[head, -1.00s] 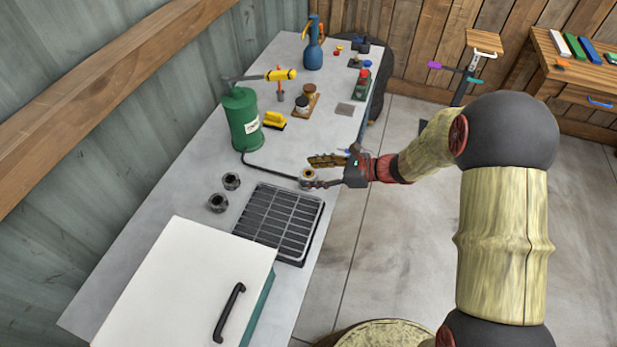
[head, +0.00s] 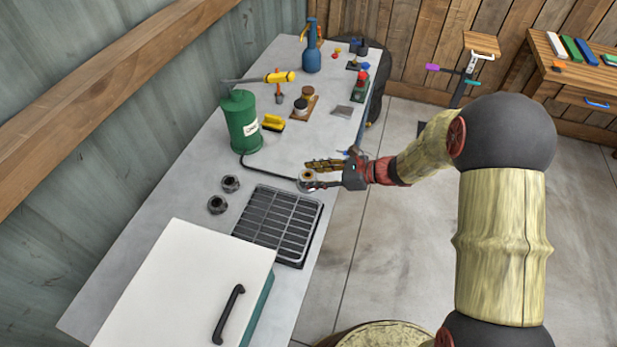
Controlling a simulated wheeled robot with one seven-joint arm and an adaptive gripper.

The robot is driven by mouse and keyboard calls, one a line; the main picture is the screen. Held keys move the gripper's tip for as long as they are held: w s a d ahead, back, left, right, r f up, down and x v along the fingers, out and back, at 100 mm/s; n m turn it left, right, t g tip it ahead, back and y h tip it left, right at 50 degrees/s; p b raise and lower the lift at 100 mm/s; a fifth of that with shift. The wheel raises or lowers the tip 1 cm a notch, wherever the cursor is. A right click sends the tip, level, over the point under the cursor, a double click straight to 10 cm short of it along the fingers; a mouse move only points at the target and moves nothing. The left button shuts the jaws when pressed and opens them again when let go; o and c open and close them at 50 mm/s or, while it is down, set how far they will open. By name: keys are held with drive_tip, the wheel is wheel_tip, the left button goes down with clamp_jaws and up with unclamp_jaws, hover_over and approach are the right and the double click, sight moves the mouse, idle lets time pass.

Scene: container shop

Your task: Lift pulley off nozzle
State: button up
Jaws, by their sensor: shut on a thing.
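A small round metal pulley (head: 306,177) with a tan centre sits at the end of the black hose (head: 268,170), on the bench near its right edge. The hose runs from a green canister (head: 241,122). The nozzle is hidden under or inside the pulley, and I cannot tell whether the two still touch. My gripper (head: 311,176) reaches in from the right, low over the bench, with its fingers shut on the pulley.
Two dark round metal parts (head: 230,183) (head: 217,204) stand left of a black slatted grate (head: 277,222). A white-lidded box (head: 185,290) with a black handle is in front. A yellow brush (head: 273,123) and a blue sprayer (head: 312,57) stand farther back.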

drive_tip(key=shift+w+d+r, duration=0.15)
drive_tip(key=shift+w+r, duration=0.1)
drive_tip(key=shift+w, duration=0.1)
